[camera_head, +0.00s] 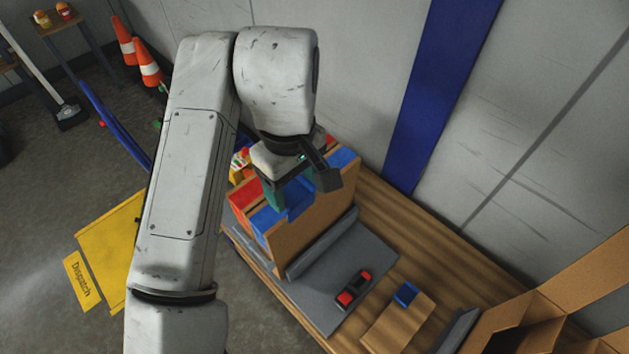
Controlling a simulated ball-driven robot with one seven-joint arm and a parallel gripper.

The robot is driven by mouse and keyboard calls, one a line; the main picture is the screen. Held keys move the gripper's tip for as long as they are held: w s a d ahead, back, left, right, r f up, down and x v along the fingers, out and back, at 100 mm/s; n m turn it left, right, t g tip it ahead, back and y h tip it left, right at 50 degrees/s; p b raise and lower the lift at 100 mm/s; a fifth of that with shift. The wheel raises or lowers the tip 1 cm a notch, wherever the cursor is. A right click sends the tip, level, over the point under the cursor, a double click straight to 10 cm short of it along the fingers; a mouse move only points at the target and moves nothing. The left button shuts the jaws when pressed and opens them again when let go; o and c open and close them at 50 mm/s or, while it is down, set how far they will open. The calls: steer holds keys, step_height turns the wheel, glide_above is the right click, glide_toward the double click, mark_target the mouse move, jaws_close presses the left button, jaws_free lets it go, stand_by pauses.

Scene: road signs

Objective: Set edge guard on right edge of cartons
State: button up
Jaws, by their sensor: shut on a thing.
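My gripper (287,200), with teal fingers, points down over a row of cartons (315,212) on the wooden bench. The cartons show a tall brown side on the right and red and blue tops. The gripper is shut on a blue piece (300,196) at their top. My wrist hides part of it, so I cannot tell its full shape, whether it is the edge guard, or whether it touches the cartons.
A grey board (345,268) with a raised strip lies right of the cartons, holding a red and black object (353,290). A small brown box (400,318) with a blue item (405,293) stands beside it. An open carton (530,325) is lower right. A wall (520,130) rises behind.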

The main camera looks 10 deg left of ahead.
steer(key=shift+w+d+f+b, duration=0.15)
steer(key=shift+w+d+f, duration=0.15)
steer(key=shift+w+f, duration=1.7)
steer(key=shift+w+d+f+b, duration=0.2)
steer(key=shift+w+d+f, duration=0.1)
steer(key=shift+w+f, duration=1.7)
steer(key=shift+w+d+f+b, duration=0.15)
steer(key=shift+w+d+f, duration=0.15)
steer(key=shift+w+f, duration=1.65)
steer(key=shift+s+f, duration=0.1)
steer(key=shift+f, duration=0.05)
steer(key=shift+f, duration=0.4)
steer(key=shift+f, duration=0.15)
steer(key=o, duration=1)
steer(key=shift+o, duration=0.2)
